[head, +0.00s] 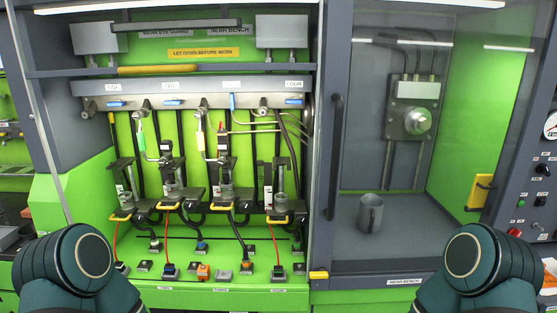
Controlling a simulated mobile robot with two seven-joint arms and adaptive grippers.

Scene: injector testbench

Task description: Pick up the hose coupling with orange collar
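A small coupling with an orange collar (204,272) sits on the green front ledge of the bench, low and left of the picture's middle. It is small here, and I cannot tell whether a hose is fixed to it. Neither of my grippers is in view. Only rounded dark teal parts of my two arms show at the bottom left and bottom right, both apart from the coupling.
A blue-collared coupling (169,270) and a grey block (224,275) flank it closely. Hoses and yellow-edged holders (168,206) hang above. A grey mug (370,213) stands in the right-hand cabinet, beside a dark door handle (335,155).

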